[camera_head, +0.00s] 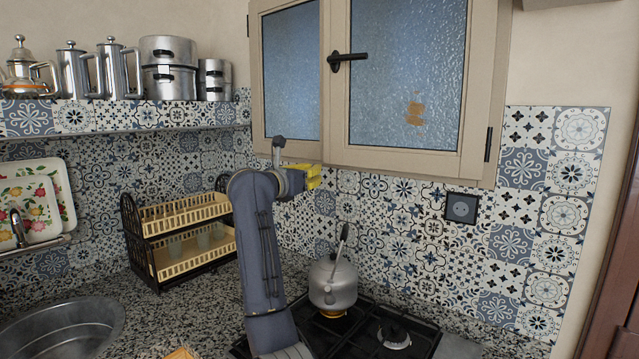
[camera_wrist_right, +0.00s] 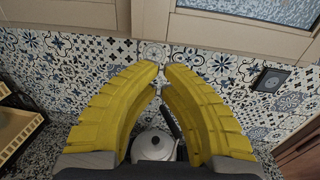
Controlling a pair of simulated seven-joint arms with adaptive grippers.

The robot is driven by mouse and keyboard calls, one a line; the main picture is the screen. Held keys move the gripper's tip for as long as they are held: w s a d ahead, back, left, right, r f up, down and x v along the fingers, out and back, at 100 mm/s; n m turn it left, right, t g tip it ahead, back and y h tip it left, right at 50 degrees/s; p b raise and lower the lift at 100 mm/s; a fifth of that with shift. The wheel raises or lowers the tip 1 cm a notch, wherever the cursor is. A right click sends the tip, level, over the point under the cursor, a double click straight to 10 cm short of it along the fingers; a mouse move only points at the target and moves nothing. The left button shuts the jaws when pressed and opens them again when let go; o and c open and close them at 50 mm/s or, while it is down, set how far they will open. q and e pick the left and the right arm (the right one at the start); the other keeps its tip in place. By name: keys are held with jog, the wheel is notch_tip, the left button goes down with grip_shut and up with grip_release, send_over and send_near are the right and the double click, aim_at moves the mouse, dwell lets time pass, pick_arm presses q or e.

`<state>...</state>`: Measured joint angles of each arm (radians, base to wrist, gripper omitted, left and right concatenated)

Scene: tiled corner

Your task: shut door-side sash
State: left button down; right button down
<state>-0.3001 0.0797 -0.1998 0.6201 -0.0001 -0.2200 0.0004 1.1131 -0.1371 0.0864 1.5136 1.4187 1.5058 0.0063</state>
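The window has two frosted-glass sashes in beige frames. The door-side sash (camera_head: 478,85) is the right one, with a dark handle (camera_head: 347,58) on its left edge and a hinge at its right. It looks flush or nearly flush with the left sash (camera_head: 325,110); I cannot tell whether a small gap remains. Its lower frame also shows in the right wrist view (camera_wrist_right: 235,33). My right gripper (camera_head: 314,176) is just below the window near the seam, apart from the sash. In the wrist view its yellow fingertips (camera_wrist_right: 161,68) nearly meet, with nothing between them. My left gripper is out of view.
A kettle (camera_head: 333,285) stands on the hob (camera_head: 410,335) below the window. A two-tier rack (camera_head: 185,212) is left of my arm. Pots (camera_head: 168,68) line the shelf (camera_head: 120,118). A socket (camera_head: 461,208) is on the right wall tiles. Brown wood (camera_head: 617,270) edges the right.

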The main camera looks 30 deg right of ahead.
jog(key=x, duration=1.3)
jog(key=shift+w+d, duration=0.2)
jog(key=shift+d, duration=0.05)
jog(key=shift+d, duration=0.1)
